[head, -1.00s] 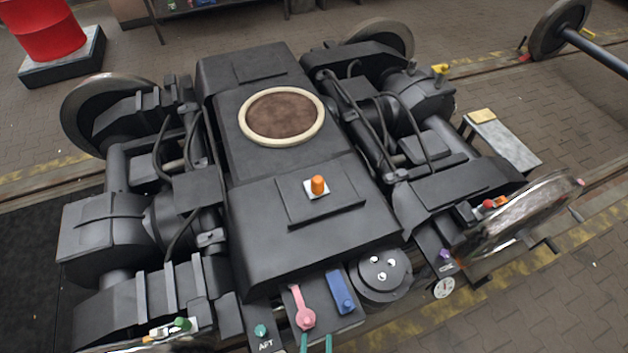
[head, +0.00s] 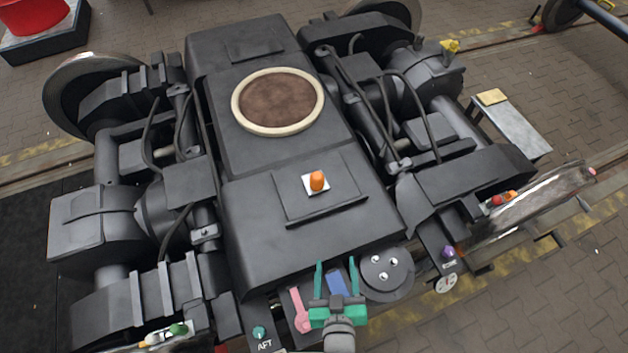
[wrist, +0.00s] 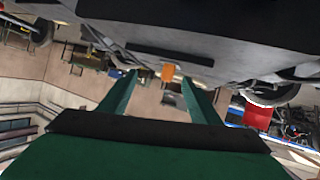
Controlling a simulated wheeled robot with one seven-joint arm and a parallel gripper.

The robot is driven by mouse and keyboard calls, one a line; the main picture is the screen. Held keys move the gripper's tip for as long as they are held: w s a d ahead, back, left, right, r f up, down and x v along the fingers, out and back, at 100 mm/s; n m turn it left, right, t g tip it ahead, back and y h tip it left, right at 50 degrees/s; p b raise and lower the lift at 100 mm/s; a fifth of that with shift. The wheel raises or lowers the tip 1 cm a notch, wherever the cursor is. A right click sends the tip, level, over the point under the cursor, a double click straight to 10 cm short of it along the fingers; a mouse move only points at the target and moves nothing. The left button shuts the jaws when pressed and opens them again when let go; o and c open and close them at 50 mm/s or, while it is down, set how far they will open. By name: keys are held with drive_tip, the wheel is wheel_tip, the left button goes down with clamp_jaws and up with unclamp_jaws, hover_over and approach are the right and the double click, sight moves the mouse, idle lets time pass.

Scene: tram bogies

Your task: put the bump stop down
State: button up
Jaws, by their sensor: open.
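A small orange piece (head: 316,181), which looks like the bump stop, stands upright on a white square pad (head: 310,189) on the raised dark plate of the bogie frame. It also shows as an orange block in the wrist view (wrist: 168,72), beyond my fingertips. My gripper (head: 336,264) is at the near edge of the bogie, well short of the orange piece. In the wrist view my gripper (wrist: 160,78) is also spread and empty.
A pink tool (head: 301,312) and a blue piece (head: 338,287) lie at the near edge beside a round dark disc (head: 386,272) with light studs. A cream ring (head: 238,112) lies farther back on the bogie. Wheels and hoses flank both sides.

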drive_tip(key=shift+n+g, duration=0.4)
drive_tip(key=shift+g, duration=0.5)
drive_tip(key=w, duration=0.3)
drive_tip(key=w+d+f, duration=0.1)
drive_tip(key=w, duration=0.3)
drive_tip(key=w+d+f, duration=0.1)
drive_tip(key=w, duration=0.3)
drive_tip(key=shift+d+f, duration=0.1)
drive_tip(key=shift+d, duration=0.05)
drive_tip(key=w+a+g+y, duration=0.1)
drive_tip(key=w, duration=0.5)
drive_tip(key=n+g+y, duration=0.2)
drive_tip(key=y, duration=0.1)
approach(317, 179)
wheel_tip(317, 179, down, 3)
drive_tip(key=w+a, duration=0.1)
drive_tip(key=x, duration=0.4)
drive_tip(key=shift+w, duration=0.25)
drive_tip(key=x, duration=0.5)
drive_tip(key=shift+w+d, duration=0.2)
drive_tip(key=shift+d, duration=0.2)
drive_tip(key=shift+w+a+f, duration=0.15)
drive_tip(key=shift+w+f, duration=0.1)
drive_tip(key=shift+f, duration=0.15)
drive_tip(key=c, duration=1.3)
drive_tip(key=shift+r, duration=0.1)
drive_tip(key=shift+c, duration=0.6)
drive_tip(key=shift+r, duration=0.1)
